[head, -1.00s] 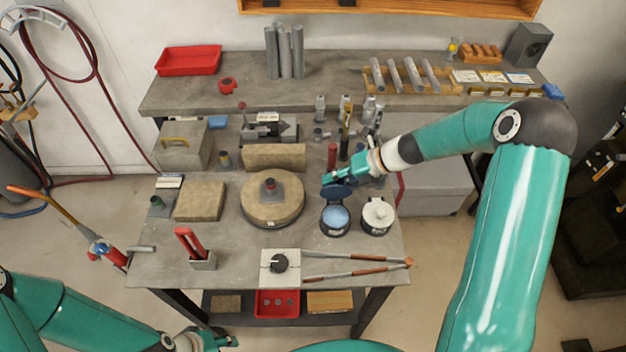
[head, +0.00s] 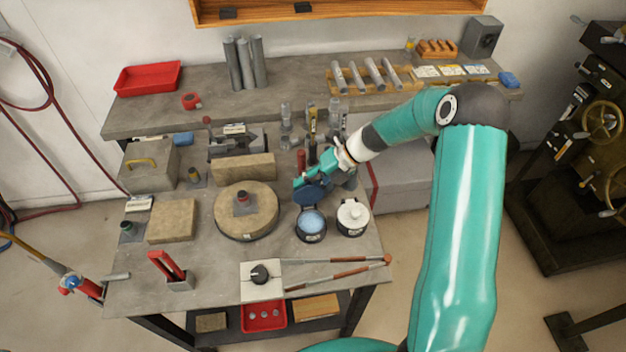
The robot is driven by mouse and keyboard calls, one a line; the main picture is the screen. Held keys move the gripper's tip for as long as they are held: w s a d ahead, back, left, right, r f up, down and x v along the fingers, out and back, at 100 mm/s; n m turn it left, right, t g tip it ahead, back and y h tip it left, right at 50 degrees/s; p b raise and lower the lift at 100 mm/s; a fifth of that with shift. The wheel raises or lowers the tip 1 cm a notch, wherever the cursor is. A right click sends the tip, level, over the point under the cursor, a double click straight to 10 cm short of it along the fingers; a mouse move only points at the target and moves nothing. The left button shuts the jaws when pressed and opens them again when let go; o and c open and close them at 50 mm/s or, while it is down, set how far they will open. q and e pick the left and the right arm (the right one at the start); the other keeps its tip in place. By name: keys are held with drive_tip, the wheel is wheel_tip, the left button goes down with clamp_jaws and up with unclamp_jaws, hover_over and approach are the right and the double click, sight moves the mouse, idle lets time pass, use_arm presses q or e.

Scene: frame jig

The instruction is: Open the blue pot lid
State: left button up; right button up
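The blue pot (head: 310,226) stands on the front bench, right of the round stone slab. Its top is uncovered and shows a light blue inside. A dark blue lid (head: 314,194) stands tilted up at the pot's back rim; whether it is hinged there I cannot tell. My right gripper (head: 303,182) is at the raised lid, reaching in from the right. Its fingers are small and overlap the lid, so I cannot tell whether they are open, shut or touching it. My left gripper is out of view.
A white-lidded pot (head: 352,218) stands close to the right of the blue pot. The round stone slab (head: 246,212) is to the left. Upright tools (head: 310,120) crowd behind the gripper. Two rods (head: 335,275) and a white dial block (head: 262,282) lie in front.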

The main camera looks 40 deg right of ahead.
drive_tip(key=shift+o, duration=0.2)
drive_tip(key=shift+a+r, duration=0.1)
drive_tip(key=v, duration=1.2)
